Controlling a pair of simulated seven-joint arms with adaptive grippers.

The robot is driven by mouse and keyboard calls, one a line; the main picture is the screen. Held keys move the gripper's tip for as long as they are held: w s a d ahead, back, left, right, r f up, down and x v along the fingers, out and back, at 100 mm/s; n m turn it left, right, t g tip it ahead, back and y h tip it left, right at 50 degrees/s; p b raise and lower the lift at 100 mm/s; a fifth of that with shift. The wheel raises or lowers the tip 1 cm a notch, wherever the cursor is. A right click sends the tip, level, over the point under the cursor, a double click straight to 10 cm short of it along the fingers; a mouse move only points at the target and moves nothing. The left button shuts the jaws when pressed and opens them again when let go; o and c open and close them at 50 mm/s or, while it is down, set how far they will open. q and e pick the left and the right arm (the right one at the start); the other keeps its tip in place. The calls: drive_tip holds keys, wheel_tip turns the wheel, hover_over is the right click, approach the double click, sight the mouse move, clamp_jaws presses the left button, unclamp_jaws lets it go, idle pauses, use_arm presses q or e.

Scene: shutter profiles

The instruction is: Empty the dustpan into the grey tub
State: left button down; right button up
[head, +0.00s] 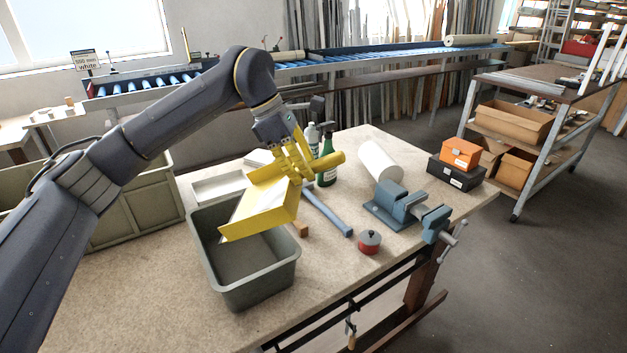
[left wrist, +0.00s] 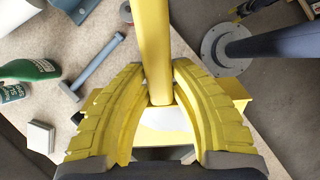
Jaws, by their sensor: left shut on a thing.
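The yellow dustpan (head: 262,213) hangs over the grey tub (head: 258,292), its open end tilted down to the left. A pale patch shows inside it; I cannot tell whether this is debris. My left gripper (head: 293,160) is shut on the dustpan's handle (head: 328,166). In the left wrist view the handle (left wrist: 152,45) runs up between my two yellow fingers (left wrist: 160,95), with a pale patch and part of the pan below. The tub stands on the workbench, and the part of its floor that shows looks bare.
A blue-handled hammer (head: 327,211), a green bottle (head: 327,160) and a white roll (head: 380,161) lie or stand right of the dustpan. A blue vise (head: 398,205) and a red tin (head: 369,241) are farther right. A white tray (head: 205,187) is behind the tub.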

use_arm(q)
drive_tip(key=a+r+h, duration=0.3)
drive_tip(key=a, duration=0.3)
drive_tip(key=w+a+r+h, duration=0.1)
drive_tip(key=a+r+h, duration=0.2)
drive_tip(key=a, duration=0.3)
drive_tip(key=shift+g+h, duration=0.4)
drive_tip(key=shift+h, duration=0.4)
drive_tip(key=shift+r, duration=0.1)
wheel_tip(320, 180, up, 7)
drive_tip(key=t+y, duration=0.1)
drive_tip(key=y, duration=1.1)
drive_tip(key=shift+y, duration=0.3)
idle(1.3)
